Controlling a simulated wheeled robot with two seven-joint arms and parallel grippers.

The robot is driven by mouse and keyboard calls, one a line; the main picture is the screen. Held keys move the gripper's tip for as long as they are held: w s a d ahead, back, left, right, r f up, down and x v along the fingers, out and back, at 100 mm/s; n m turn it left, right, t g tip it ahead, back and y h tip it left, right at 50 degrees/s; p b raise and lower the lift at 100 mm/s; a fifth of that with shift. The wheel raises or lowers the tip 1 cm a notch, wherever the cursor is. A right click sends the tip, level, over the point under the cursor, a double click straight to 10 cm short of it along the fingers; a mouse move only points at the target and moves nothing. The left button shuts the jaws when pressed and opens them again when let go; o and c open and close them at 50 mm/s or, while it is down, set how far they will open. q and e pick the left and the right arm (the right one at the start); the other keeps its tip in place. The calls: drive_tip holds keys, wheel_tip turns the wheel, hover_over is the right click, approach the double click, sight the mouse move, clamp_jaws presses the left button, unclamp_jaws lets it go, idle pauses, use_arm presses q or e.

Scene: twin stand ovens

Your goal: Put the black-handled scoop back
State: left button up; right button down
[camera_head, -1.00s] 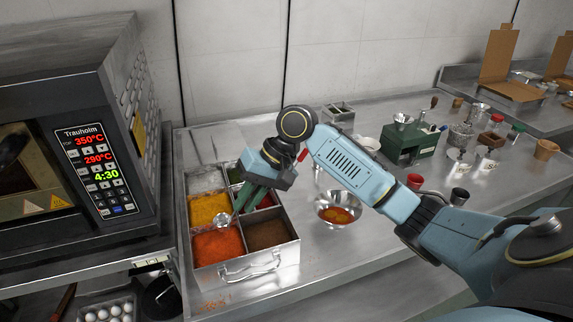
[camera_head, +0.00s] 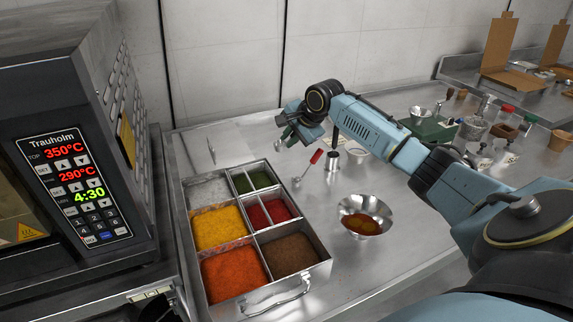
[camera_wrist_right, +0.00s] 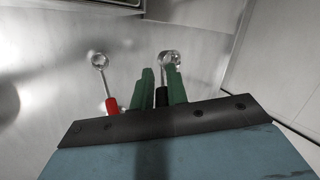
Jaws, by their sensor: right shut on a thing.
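My right gripper (camera_head: 284,130) is beyond the far end of the spice box (camera_head: 312,246), above the steel counter. My left gripper is out of view.
A metal bowl (camera_head: 365,215) with orange-red contents stands right of the box. An oven (camera_head: 62,190) is at the left, and the wall is behind.

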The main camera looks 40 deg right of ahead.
wheel_tip(320, 180, down, 6)
drive_tip(key=shift+r+b, duration=0.1)
drive_tip(key=shift+b, duration=0.4)
drive_tip(key=shift+f, duration=0.4)
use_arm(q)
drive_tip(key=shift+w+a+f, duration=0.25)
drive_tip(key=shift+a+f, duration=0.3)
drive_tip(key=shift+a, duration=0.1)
use_arm(e)
drive_tip(key=c, duration=1.4)
unclamp_jaws()
drive_tip(key=shift+f, duration=0.15)
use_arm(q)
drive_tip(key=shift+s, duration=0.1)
